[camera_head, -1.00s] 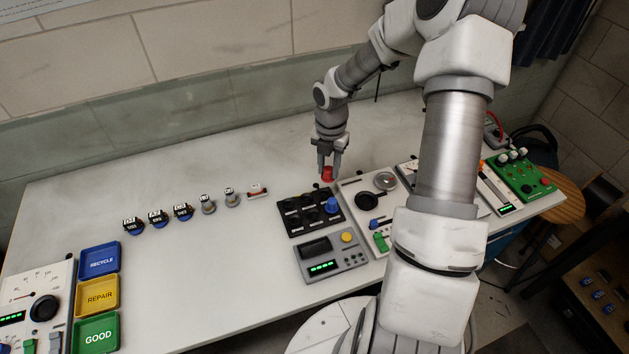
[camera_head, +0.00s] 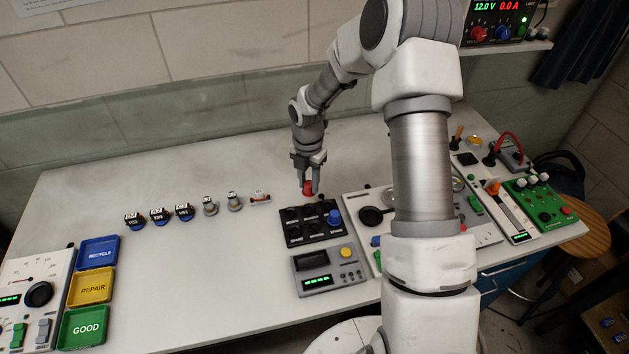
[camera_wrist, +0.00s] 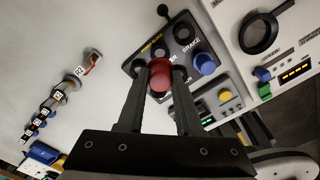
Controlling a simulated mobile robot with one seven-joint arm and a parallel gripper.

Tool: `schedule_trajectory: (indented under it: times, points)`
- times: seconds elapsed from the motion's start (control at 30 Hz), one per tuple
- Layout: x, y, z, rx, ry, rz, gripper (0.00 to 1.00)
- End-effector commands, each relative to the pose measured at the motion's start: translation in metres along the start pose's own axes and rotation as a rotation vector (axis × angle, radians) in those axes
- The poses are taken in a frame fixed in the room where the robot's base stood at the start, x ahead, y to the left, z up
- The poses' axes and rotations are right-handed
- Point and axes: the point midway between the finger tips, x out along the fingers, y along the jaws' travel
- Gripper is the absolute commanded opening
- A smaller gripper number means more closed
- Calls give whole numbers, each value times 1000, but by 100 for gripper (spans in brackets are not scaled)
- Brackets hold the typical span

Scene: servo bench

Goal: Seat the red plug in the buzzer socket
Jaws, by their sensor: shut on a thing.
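The red plug (camera_head: 308,187) is between the fingers of my gripper (camera_head: 307,185), which is shut on it. The plug also shows in the wrist view (camera_wrist: 159,77), held at the fingertips. The black socket panel (camera_head: 297,238) lies on the bench just below the gripper in the head view, with several round sockets. The plug appears above the panel's far edge, apart from it. A blue plug (camera_head: 334,217) sits in the panel's right side and also shows in the wrist view (camera_wrist: 205,63). The buzzer label cannot be read for certain; the plug and fingers hide part of the panel in the wrist view.
A grey meter box (camera_head: 318,282) with a yellow button adjoins the panel's near side. A pale console (camera_head: 352,213) with a black knob stands to its right. Several loose parts lie in a row left, near blue, yellow and green trays (camera_head: 90,291). The bench between is clear.

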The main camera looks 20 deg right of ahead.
Motion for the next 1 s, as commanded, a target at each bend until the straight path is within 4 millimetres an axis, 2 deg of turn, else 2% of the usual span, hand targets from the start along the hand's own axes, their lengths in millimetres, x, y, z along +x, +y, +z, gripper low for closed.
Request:
schedule_trajectory:
  times: [0.5,1.0]
  points:
    - [44,0,0,-1,1,0,0]
    - [48,0,0,0,0,0,0]
